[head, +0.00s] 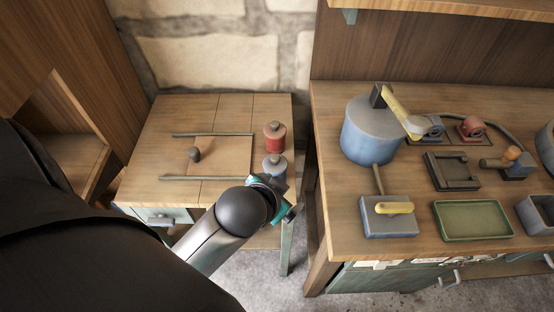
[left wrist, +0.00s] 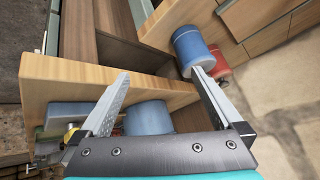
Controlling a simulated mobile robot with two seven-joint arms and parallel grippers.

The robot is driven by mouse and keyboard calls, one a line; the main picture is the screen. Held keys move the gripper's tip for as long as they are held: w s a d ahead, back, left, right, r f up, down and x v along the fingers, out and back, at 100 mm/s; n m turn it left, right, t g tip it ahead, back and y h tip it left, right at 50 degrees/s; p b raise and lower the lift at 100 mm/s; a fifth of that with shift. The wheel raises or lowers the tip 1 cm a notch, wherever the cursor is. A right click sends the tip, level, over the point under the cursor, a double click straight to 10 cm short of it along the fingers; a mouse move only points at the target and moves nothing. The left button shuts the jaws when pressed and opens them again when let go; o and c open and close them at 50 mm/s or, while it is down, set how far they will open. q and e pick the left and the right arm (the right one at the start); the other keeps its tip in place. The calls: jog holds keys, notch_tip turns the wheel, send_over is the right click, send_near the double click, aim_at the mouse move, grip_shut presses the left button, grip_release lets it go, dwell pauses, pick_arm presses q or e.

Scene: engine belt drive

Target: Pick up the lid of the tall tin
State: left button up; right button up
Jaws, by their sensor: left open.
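Two small lidded tins with knobs stand at the right edge of the small wooden table: a red tin (head: 275,137) behind and a blue-grey tin (head: 274,166) in front. I cannot tell which one is the tall tin. My left gripper (left wrist: 160,74) is open, with nothing between its fingers. In the head view its teal part (head: 287,208) shows just in front of the blue tin, and the arm hides the fingers. In the left wrist view the blue tin (left wrist: 190,46) appears beyond the right fingertip, with the red tin (left wrist: 220,68) partly behind it. My right gripper is out of view.
The workbench (head: 335,215) stands at the right, across a narrow gap. It carries a big blue drum (head: 368,135), a blue box (head: 388,222), a green tray (head: 472,222) and several parts.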

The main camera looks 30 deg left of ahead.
pick_arm(q)
jog(key=w+d+r+m+t+h, duration=0.3)
jog(key=w+r+t, duration=0.35)
jog(key=r, duration=0.55)
jog(key=w+d+r+m+t+h, duration=0.25)
jog(key=w+r+m+t, duration=0.25)
jog(key=w+r, duration=0.45)
jog(key=s+d+r+m+g+h, duration=0.2)
jog(key=s+d+r+m+h, duration=0.2)
jog(key=d+r+m+h, duration=0.7)
jog(key=s+d+f+m+g+h, duration=0.4)
jog(key=s+m+g, duration=0.1)
jog(key=m+g, duration=0.7)
jog(key=m+g+y, duration=0.6)
jog(key=m+y, duration=0.1)
jog(key=y, duration=1.3)
send_over(276, 157)
notch_tip(276, 157, down, 15)
jog(key=shift+t, duration=0.25)
jog(key=f, duration=0.8)
jog(key=shift+s+d+f+b, duration=0.1)
jog(key=shift+d+f+b, duration=0.1)
jog(key=shift+f+b, duration=0.2)
jog(key=shift+a+f, duration=0.15)
jog(key=shift+f, duration=1.35)
jog(key=shift+a+f, duration=0.1)
jog(key=shift+f, duration=1.35)
